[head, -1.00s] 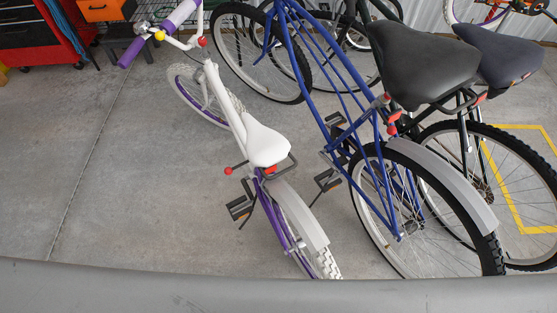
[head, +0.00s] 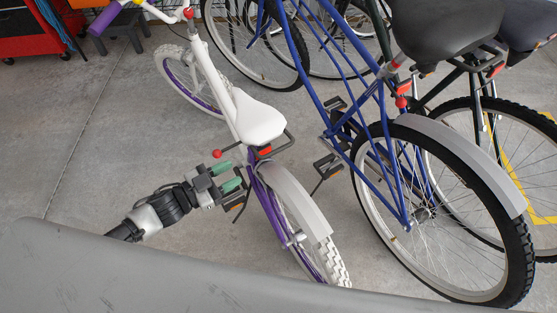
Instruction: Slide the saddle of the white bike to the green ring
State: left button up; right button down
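The white bike (head: 216,72) stands left of a blue bike, with a purple rear frame. Its white saddle (head: 258,120) sits at the rear of the white frame. A small red knob (head: 217,153) sticks out to the left just below the saddle, and a red reflector (head: 263,151) shows under its back. My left gripper (head: 235,176) is open and empty, its green-padded fingers apart. It is lower left of the saddle, near the pedal, and appears clear of the bike. I cannot make out a green ring. My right gripper is not in view.
The blue bike (head: 351,97) with a black saddle (head: 445,24) stands close on the right, and another dark bike is beyond it. A red cabinet (head: 40,38) and dark stool (head: 122,32) are at the upper left. The concrete floor on the left is clear.

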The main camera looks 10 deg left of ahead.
aim_at(269, 154)
pick_arm(q)
jog(key=shift+h, duration=0.3)
jog(key=x, duration=1.1)
jog(key=shift+s+d+r, duration=0.25)
jog(key=shift+d+r, duration=0.05)
jog(key=shift+r, duration=0.05)
grip_shut()
